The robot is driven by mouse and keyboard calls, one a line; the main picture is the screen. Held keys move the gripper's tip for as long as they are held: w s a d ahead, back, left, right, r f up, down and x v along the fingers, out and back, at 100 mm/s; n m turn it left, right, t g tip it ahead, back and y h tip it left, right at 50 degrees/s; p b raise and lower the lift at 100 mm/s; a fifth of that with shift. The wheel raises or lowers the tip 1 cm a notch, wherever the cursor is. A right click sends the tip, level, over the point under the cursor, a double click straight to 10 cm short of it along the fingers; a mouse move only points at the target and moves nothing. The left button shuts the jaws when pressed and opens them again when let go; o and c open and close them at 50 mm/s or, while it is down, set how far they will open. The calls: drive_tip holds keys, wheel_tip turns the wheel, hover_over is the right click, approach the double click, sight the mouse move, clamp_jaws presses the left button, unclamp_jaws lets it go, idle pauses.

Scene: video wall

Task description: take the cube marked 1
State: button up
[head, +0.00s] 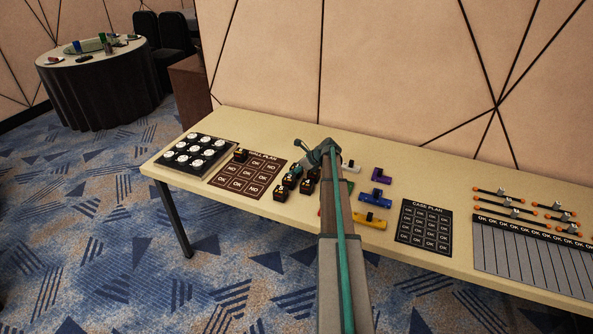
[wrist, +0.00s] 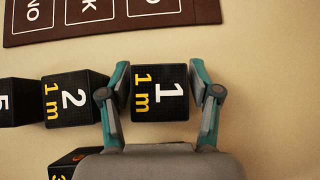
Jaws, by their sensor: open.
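The cube marked 1 (wrist: 160,92) is black with a white 1 and a yellow "1 m" on its top face, seen in the wrist view. My gripper (wrist: 160,75) is open, with one finger on each side of this cube. I cannot tell whether the fingers touch it. In the head view my gripper (head: 319,155) is over the group of dark cubes on the table, and my arm hides part of that group.
The cube marked 2 (wrist: 74,98) stands close left of my left finger. Another cube (wrist: 14,102) is beyond it, and one with a 3 (wrist: 72,162) is partly hidden below. The wall plan board (head: 247,177) lies nearby on the table (head: 290,215). Coloured pieces (head: 370,220) lie to the right.

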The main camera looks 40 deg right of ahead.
drive_tip(key=c, duration=1)
drive_tip(key=shift+o, duration=0.2)
drive_tip(key=shift+r, duration=0.2)
